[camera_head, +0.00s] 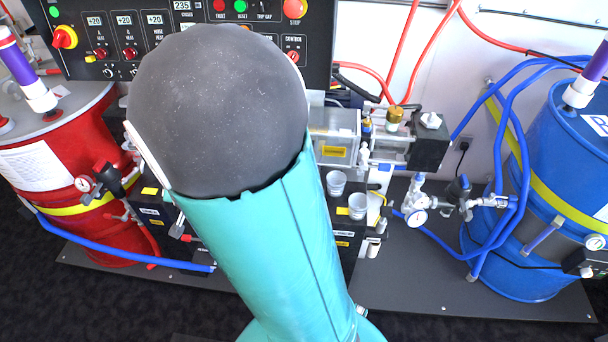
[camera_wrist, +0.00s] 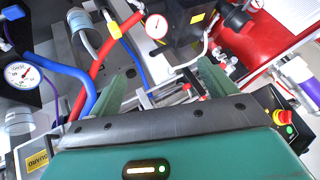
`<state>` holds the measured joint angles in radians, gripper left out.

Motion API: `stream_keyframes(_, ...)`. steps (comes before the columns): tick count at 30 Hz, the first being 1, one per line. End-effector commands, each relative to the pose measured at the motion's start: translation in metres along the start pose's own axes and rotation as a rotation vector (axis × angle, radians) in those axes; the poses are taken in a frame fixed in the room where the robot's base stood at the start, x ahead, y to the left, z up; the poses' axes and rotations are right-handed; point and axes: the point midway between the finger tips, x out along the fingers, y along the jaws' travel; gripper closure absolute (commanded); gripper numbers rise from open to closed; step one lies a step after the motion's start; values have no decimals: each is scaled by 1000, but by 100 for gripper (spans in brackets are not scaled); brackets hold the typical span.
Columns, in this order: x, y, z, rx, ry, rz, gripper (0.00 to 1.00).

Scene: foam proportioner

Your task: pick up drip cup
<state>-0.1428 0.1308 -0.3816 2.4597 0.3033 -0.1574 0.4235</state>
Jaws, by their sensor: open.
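Two small pale grey cups stand right of my arm in the head view. The upper cup (camera_head: 336,183) and the lower cup (camera_head: 357,206) sit on the dark unit in the middle; which is the drip cup I cannot tell. In the wrist view a similar whitish cup-like piece (camera_wrist: 84,30) is at the upper left, outside the fingers. Another pale rounded piece (camera_wrist: 18,119) is at the left edge. My gripper (camera_wrist: 166,88) is open, with its two green fingers apart and no cup between them. My own arm hides it in the head view.
A red drum (camera_head: 95,165) stands left and a blue drum (camera_head: 545,200) right. A control panel (camera_head: 110,40) is behind. Blue hoses (camera_head: 110,250), gauges (camera_head: 416,217) and valves crowd the middle. The dark base plate (camera_head: 420,285) has bare room at front right.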

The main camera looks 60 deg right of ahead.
Motion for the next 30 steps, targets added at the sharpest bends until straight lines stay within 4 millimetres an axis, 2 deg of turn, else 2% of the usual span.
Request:
stream_keyframes(1,21,20,0,45,35,52,17)
stream_keyframes(6,68,90,-8,170,199,209,17)
stream_keyframes(8,79,116,-10,198,267,265,17)
stream_keyframes(12,93,182,-10,233,429,405,17)
stream_keyframes(17,88,257,-7,209,626,557,17)
stream_keyframes(21,69,312,-3,133,800,670,17)
stream_keyframes(25,49,344,0,45,926,735,17)
stream_keyframes(30,33,361,1,-28,1011,767,17)
